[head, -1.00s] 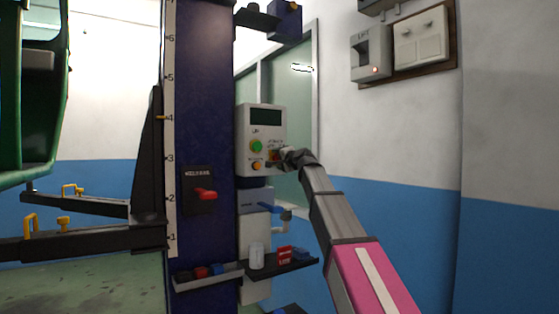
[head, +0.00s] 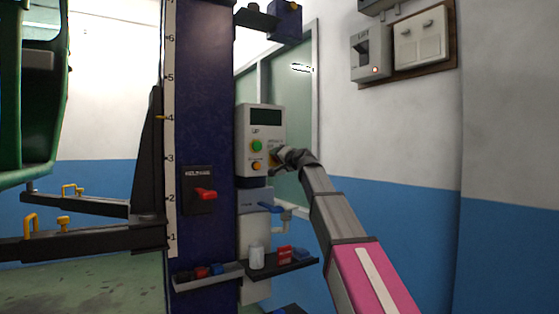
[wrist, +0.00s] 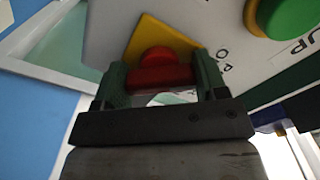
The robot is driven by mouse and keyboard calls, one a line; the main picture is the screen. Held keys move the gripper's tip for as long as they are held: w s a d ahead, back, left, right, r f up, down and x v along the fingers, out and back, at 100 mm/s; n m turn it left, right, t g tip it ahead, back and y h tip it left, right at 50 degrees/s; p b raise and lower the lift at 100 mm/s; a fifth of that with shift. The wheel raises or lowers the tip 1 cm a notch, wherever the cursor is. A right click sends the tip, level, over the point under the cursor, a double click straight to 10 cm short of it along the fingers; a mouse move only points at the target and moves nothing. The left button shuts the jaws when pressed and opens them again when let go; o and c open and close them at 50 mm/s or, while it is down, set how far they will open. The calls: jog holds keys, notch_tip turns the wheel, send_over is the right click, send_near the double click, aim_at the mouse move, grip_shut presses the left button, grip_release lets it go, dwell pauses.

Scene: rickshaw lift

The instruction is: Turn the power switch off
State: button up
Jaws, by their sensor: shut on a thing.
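The power switch is a red knob (wrist: 150,72) on a yellow plate (wrist: 170,36), with a partly hidden label starting "PO" beside it. It sits on the right side of the grey control box (head: 259,118); my gripper mostly covers it in the head view. My gripper (wrist: 160,78) has one finger on each side of the red knob and is shut on it. My gripper also shows at the box in the head view (head: 278,158).
A green UP button (wrist: 290,15) and an orange button (head: 257,166) are close by. Below the box are a blue-handled valve (head: 270,207) and a shelf (head: 285,268) with small items. A red lever (head: 205,194) is on the blue column.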

jog(key=o, duration=0.9)
jog(key=shift+o, duration=0.2)
jog(key=shift+s+d, duration=0.1)
jog(key=v, duration=1)
jog(key=shift+s+d, duration=0.2)
jog(key=shift+s, duration=0.05)
jog(key=shift+f, duration=0.15)
